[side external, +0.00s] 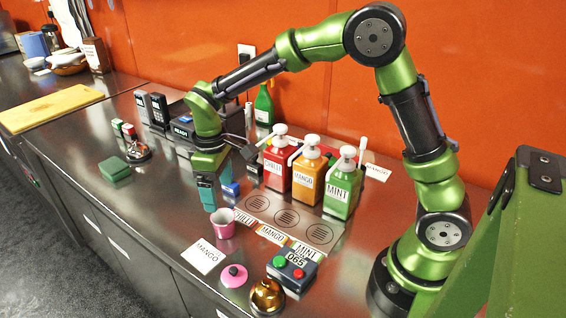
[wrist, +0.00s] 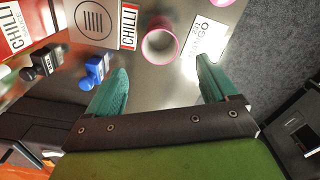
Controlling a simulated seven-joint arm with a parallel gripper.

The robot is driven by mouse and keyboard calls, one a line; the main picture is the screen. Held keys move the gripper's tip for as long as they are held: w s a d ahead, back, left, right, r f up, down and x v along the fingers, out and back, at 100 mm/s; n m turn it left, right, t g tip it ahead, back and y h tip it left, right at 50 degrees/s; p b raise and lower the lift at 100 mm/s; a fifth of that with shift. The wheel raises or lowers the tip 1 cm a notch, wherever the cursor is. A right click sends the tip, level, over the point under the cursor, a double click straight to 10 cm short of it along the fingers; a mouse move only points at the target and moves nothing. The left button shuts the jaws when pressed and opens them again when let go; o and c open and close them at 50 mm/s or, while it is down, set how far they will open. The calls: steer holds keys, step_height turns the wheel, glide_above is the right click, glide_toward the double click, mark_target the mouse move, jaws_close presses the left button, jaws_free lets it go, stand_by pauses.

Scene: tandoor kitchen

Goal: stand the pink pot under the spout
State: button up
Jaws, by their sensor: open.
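The pink pot (side external: 223,224) stands upright on the steel counter, beside a card marked MANGO (side external: 203,256). In the wrist view the pot (wrist: 160,45) lies ahead of my fingers, between their lines and apart from both. My gripper (side external: 207,195) is open and empty, above the counter just behind the pot; its teal fingers also show in the wrist view (wrist: 160,85). Three pump bottles with white spouts stand in a row: red CHILLI (side external: 276,165), orange MANGO (side external: 308,172) and green MINT (side external: 341,185). A mat with three ringed spots (side external: 290,218) lies before them, with name labels along its edge.
A blue stamp (side external: 231,189) stands close to my gripper. A pink lid (side external: 234,276), a brass bell (side external: 267,296) and a button box numbered 065 (side external: 293,268) stand at the front. A green block (side external: 114,169) lies left; the counter between is clear.

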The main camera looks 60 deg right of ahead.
steer(key=s+d+r+m+t+y, duration=0.1)
steer(key=s+d+r+m+t, duration=0.2)
steer(key=s+r, duration=0.6)
steer(key=s+d+r+m+t+y, duration=0.1)
steer(key=s+d+r+m+t, duration=0.2)
steer(key=s, duration=0.6)
steer(key=shift+r+m+t, duration=0.4)
steer(key=shift+r+m, duration=0.15)
steer(key=shift+m, duration=0.35)
steer(key=shift+o, duration=0.4)
steer(key=shift+s+d+f+m, duration=0.15)
steer(key=shift+s+m, duration=0.25)
steer(key=shift+s, duration=0.1)
